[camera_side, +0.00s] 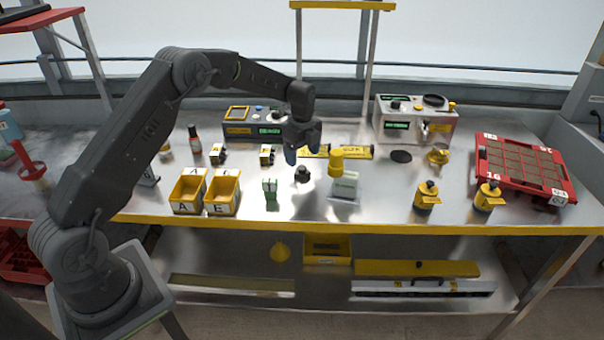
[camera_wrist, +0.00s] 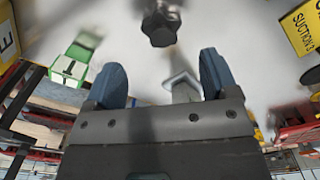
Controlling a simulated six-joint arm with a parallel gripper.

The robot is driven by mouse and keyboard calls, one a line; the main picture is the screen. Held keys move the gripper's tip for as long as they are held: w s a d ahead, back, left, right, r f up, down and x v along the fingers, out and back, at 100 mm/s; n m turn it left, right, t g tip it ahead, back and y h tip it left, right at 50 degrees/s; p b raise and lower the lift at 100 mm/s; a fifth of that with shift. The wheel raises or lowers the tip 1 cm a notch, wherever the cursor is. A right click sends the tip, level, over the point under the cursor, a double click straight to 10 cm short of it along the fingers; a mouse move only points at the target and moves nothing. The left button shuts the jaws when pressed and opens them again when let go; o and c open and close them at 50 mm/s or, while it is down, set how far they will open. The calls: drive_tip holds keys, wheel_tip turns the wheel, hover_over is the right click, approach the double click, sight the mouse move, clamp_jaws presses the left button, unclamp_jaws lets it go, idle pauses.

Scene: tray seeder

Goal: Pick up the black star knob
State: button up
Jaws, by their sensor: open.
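The black star knob (camera_side: 302,174) stands on the metal table, just below my gripper in the side view. In the wrist view the knob (camera_wrist: 160,25) is at the top middle, beyond the fingertips and between their lines. My gripper (camera_side: 303,150) hangs above the table, pointing down. In the wrist view its two blue fingers (camera_wrist: 162,75) are spread apart with nothing between them. The knob is apart from both fingers.
A green-and-white holder (camera_side: 270,192) stands left of the knob, and a yellow-capped container (camera_side: 345,186) stands close on its right. Two yellow bins (camera_side: 206,209) are further left. A red tray (camera_side: 567,184) lies at the far right. Bare metal shows in front of the knob.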

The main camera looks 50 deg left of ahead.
sight(302, 168)
drive_tip(key=f, duration=0.6)
drive_tip(key=shift+w+a+f, duration=0.15)
drive_tip(key=shift+a+f, duration=0.05)
drive_tip(key=shift+f, duration=0.05)
drive_tip(key=c, duration=1)
